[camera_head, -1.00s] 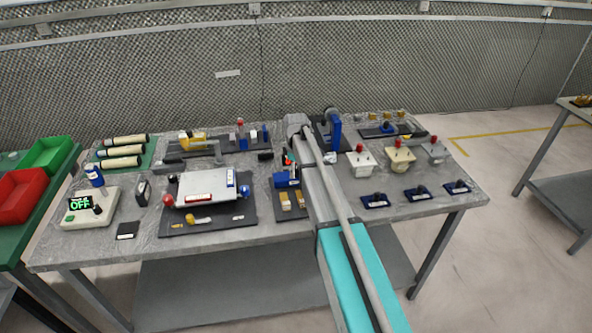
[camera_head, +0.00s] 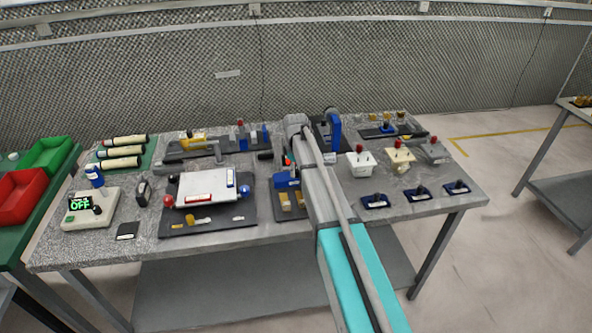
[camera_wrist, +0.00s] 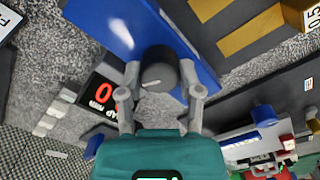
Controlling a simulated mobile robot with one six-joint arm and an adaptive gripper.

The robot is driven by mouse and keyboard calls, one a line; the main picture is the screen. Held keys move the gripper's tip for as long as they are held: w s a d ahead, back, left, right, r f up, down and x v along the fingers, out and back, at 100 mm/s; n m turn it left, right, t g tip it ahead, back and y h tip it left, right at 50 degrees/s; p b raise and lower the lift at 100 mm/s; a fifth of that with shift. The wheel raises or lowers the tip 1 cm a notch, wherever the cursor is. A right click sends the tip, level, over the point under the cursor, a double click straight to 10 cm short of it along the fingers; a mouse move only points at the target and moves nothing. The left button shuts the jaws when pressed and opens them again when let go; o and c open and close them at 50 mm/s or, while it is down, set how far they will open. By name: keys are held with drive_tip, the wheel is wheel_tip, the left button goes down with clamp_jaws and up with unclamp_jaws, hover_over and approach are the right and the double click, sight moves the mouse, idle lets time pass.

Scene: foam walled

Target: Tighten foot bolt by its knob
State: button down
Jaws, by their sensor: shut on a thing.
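A round dark grey knob (camera_wrist: 157,72) with a white mark sits against a blue fixture (camera_wrist: 110,22) in the wrist view. My gripper (camera_wrist: 160,80) has its two grey fingers on either side of the knob and is shut on it. A small black display (camera_wrist: 103,94) beside the knob shows a red 0. In the head view the blue fixture (camera_head: 287,181) stands near the middle of the table, partly covered by my arm. The knob and my fingers are hidden there. The bolt itself cannot be made out.
Yellow strips (camera_wrist: 225,22) lie on the dark base beside the fixture. Left of it in the head view stands a white plate (camera_head: 207,187) with red and blue balls. White, cream and grey boxes with red knobs (camera_head: 360,164) stand to the right.

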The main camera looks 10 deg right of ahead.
drive_tip(key=m, duration=0.7)
drive_tip(key=shift+d+m, duration=0.1)
drive_tip(key=shift+m, duration=0.3)
drive_tip(key=m, duration=1)
drive_tip(key=shift+m, duration=0.4)
drive_tip(key=m, duration=0.3)
drive_tip(key=shift+m, duration=0.3)
drive_tip(key=m, duration=0.3)
drive_tip(key=shift+d+m, duration=0.1)
drive_tip(key=shift+m, duration=0.2)
drive_tip(key=shift+s+m, duration=0.1)
drive_tip(key=shift+m, duration=1.9)
